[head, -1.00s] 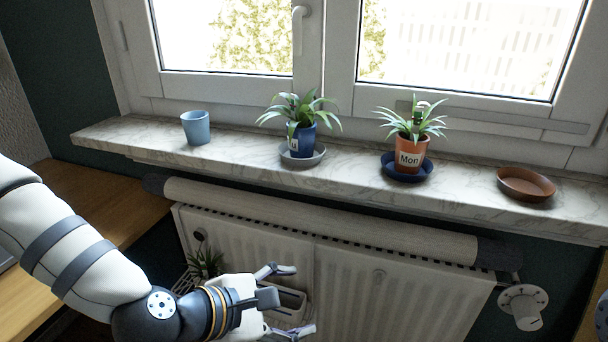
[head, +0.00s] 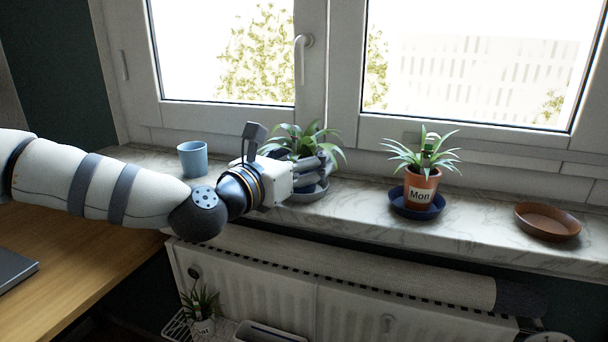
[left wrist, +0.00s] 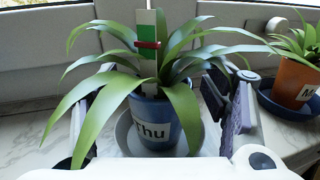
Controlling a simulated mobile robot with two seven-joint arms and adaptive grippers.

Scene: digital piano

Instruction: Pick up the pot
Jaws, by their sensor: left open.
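A blue pot labelled "Thu" (left wrist: 155,122) holds a leafy green plant (left wrist: 150,60) with a green, white and red stick in it. It stands upright on a grey saucer (head: 308,194) on the windowsill. In the head view my left gripper (head: 318,165) covers most of this pot, and only leaves show above it. In the left wrist view the open fingers stand on either side of the pot, partly behind leaves; contact cannot be told. An orange pot labelled "Mon" (head: 420,188) with a similar plant stands on a dark blue saucer (head: 417,211) to the right. My right gripper is not in view.
An empty light blue pot (head: 192,159) stands left on the marble sill (head: 350,213). An empty brown saucer (head: 548,222) lies at the right. A radiator (head: 270,295) is below, with another potted plant (head: 203,310) low at its left. The window frame rises behind.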

